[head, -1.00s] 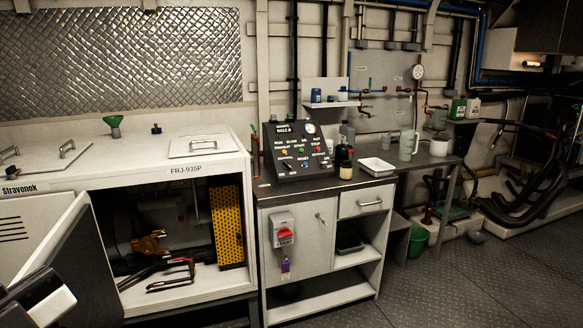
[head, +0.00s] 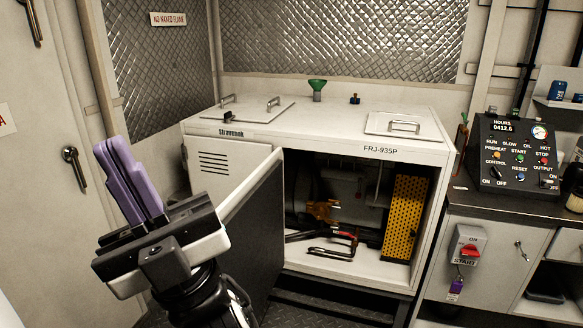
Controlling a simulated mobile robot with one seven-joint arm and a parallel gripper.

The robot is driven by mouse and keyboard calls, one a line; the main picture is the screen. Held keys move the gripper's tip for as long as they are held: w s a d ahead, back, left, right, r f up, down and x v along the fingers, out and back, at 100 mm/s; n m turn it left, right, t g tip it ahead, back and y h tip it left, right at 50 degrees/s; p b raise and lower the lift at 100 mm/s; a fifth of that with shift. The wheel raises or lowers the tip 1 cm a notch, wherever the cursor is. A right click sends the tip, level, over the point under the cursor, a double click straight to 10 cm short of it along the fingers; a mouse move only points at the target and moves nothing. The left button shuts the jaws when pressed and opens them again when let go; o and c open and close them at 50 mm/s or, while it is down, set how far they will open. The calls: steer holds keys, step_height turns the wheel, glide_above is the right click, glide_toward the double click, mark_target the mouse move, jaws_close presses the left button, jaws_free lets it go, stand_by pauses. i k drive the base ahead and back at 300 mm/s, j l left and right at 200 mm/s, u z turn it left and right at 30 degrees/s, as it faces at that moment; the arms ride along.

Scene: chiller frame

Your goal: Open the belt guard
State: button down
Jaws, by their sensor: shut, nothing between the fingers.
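The belt guard is most likely the yellow perforated panel (head: 404,219) standing upright at the right side inside the white cabinet (head: 318,152). It looks to be in place, and what lies behind it is hidden. The cabinet's door (head: 235,196) is swung open on the left. My gripper (head: 124,165) is at the lower left, with its purple fingers pointing up and pressed together, empty. It is in front of and left of the open door, well apart from the yellow panel.
A red-handled tool (head: 333,245) lies on the cabinet floor near an orange-brown part (head: 322,211). A control panel (head: 517,153) on a bench stands to the right. The open door juts out between my gripper and the cabinet opening.

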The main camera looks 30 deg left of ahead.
mark_target(409, 194)
steer(key=i+u, duration=0.35)
steer(key=i+l+u, duration=0.15)
steer(key=i+u, duration=0.2)
steer(key=i+l+u, duration=0.2)
steer(key=u, duration=0.15)
steer(key=i+l, duration=0.35)
steer(key=l, duration=0.3)
steer(key=i+l, duration=0.2)
steer(key=l, duration=0.1)
